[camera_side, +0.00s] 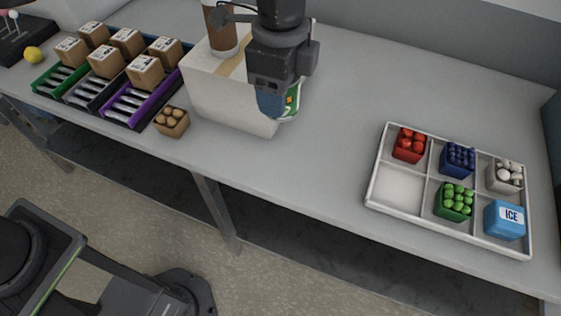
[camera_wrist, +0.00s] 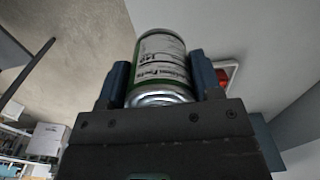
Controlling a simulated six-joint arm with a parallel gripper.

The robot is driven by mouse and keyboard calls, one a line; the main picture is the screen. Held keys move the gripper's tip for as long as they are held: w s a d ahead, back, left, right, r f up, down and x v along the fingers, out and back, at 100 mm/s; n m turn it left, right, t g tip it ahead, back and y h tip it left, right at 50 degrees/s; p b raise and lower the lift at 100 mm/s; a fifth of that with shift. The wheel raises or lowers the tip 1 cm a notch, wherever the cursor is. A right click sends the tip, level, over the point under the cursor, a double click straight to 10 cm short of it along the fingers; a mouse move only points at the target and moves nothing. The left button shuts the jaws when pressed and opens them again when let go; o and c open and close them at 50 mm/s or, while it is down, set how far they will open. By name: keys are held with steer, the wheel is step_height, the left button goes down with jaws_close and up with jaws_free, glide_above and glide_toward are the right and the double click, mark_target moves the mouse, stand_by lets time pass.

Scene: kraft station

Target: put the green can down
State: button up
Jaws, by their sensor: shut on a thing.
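The green can (camera_side: 293,100) is held in my gripper (camera_side: 275,112), whose blue fingers hide much of it in the side view. The side view shows its green and white label beside the right end of the white box, and I cannot tell how high it is above the table. In the wrist view the can (camera_wrist: 163,62) sits between the two blue fingers of my gripper (camera_wrist: 162,85). Its silver end faces the camera, and its label shows small printed text.
A white box (camera_side: 225,95) with a brown cup (camera_side: 222,28) on it stands beside my gripper. A sectioned white tray (camera_side: 375,190) with small tubs is at right. Coloured racks (camera_side: 128,122) with cartons and a small brown basket (camera_side: 172,124) are at left. The table's middle (camera_side: 335,110) is clear.

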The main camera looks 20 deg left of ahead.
step_height(320, 180, down, 6)
steer(key=shift+f, duration=0.25)
steer(key=shift+f, duration=4.75)
steer(key=shift+f, duration=0.15)
steer(key=o, duration=1)
steer(key=shift+f, duration=0.1)
steer(key=r, duration=1.4)
steer(key=shift+w+a, duration=0.2)
steer(key=shift+w, duration=0.05)
